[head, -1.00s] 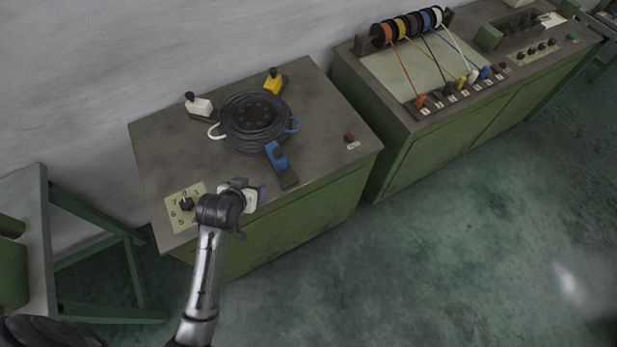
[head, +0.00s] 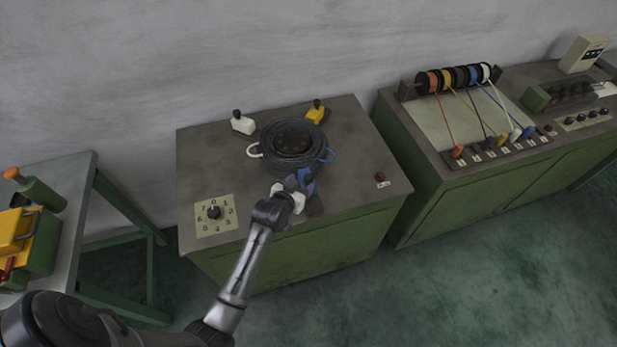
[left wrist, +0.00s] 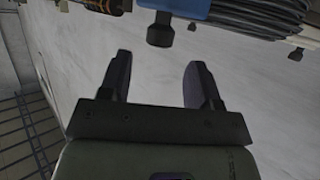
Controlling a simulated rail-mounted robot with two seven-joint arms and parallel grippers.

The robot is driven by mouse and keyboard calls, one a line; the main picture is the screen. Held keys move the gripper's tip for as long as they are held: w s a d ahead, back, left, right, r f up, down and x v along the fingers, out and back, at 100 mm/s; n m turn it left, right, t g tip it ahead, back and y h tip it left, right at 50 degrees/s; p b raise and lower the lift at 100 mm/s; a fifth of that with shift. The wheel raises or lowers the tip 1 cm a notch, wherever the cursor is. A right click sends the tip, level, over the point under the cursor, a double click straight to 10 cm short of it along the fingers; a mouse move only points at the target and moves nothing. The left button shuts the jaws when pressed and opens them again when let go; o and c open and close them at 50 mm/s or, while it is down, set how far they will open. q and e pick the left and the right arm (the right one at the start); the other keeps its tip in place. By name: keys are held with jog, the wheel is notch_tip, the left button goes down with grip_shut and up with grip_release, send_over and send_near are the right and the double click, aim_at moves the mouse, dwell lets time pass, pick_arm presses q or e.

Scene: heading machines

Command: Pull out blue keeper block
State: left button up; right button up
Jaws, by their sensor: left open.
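The blue keeper block (head: 308,187) stands at the front of the round black coil (head: 291,140) on the green cabinet's grey top. It is partly hidden behind my left gripper (head: 296,184) in the head view. In the left wrist view, the blue block (left wrist: 181,9) with its black knob (left wrist: 160,30) shows at the top edge, beyond the fingertips. My left gripper (left wrist: 158,72) is open there, with nothing between its two dark fingers. My right gripper is not in view.
A white block (head: 243,125) and a yellow block (head: 316,113) stand behind the coil. A numbered dial (head: 214,212) lies front left, and a red button (head: 380,176) at right. A second cabinet (head: 440,190) with coloured spools stands to the right.

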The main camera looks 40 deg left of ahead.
aim_at(307, 178)
pick_arm(q)
jog(key=x, duration=0.4)
jog(key=shift+b+x, duration=0.3)
jog(key=shift+x, duration=0.55)
jog(key=shift+c, duration=0.4)
jog(key=c, duration=0.4)
grip_shut()
jog(key=s+d+p, duration=0.1)
jog(key=d+p, duration=0.1)
jog(key=s+d+p, duration=0.1)
jog(key=d+p, duration=0.1)
jog(key=shift+s+r, duration=0.15)
jog(key=shift+s, duration=0.15)
jog(key=shift+s+d, duration=0.1)
jog(key=shift+d, duration=0.2)
